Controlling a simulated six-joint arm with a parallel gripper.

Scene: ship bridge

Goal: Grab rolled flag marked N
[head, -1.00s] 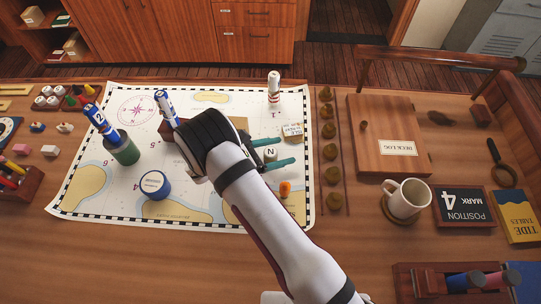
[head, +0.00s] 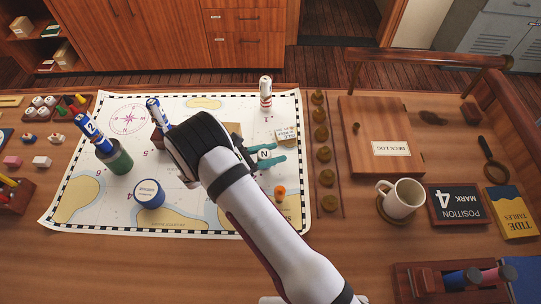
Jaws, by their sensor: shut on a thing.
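The rest of the flag is hidden by my gripper and wrist. I cannot tell whether it touches the chart.
Another blue-and-white roll (head: 156,112) stands beside my wrist, and a red-and-white roll (head: 265,92) stands upright behind. A blue round tin (head: 149,194) and an orange piece (head: 279,192) are on the chart.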

